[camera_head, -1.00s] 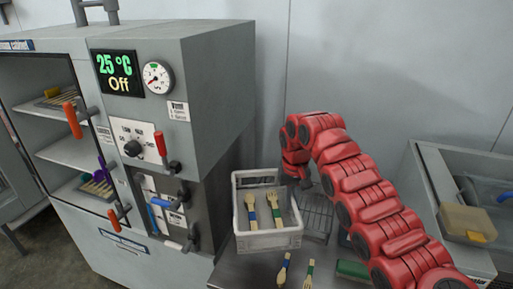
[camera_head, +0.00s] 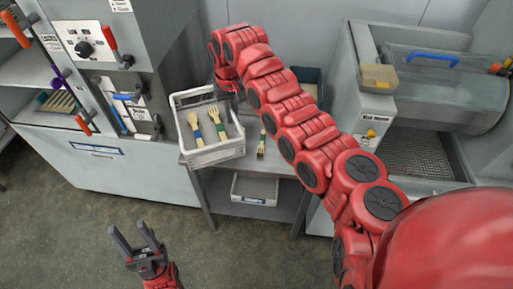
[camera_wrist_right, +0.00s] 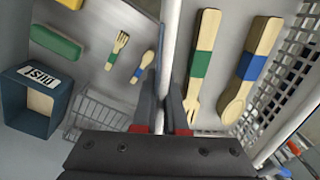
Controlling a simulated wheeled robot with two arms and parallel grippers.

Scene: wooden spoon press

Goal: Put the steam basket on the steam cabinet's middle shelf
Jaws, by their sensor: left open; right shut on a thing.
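The steam basket (camera_head: 218,152) is a pale crate with a wooden spoon and fork inside, tilted slightly over the worktable in the head view. My right gripper (camera_wrist_right: 161,92) is shut on its rim (camera_wrist_right: 170,40) in the right wrist view; in the head view my arm hides those fingers. I cannot tell whether the basket touches the table. The steam cabinet (camera_head: 120,175) stands at the left with its front open. Its middle shelf (camera_head: 28,70) looks bare where visible. My left gripper (camera_head: 132,230) is open and empty, low above the floor.
A loose fork (camera_wrist_right: 117,50) and spoon (camera_wrist_right: 142,66) lie on the table beside a green block (camera_wrist_right: 55,41) and a dark dust bin (camera_wrist_right: 25,117). The cabinet's lower shelf (camera_head: 30,112) carries utensils. Floor in front is clear.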

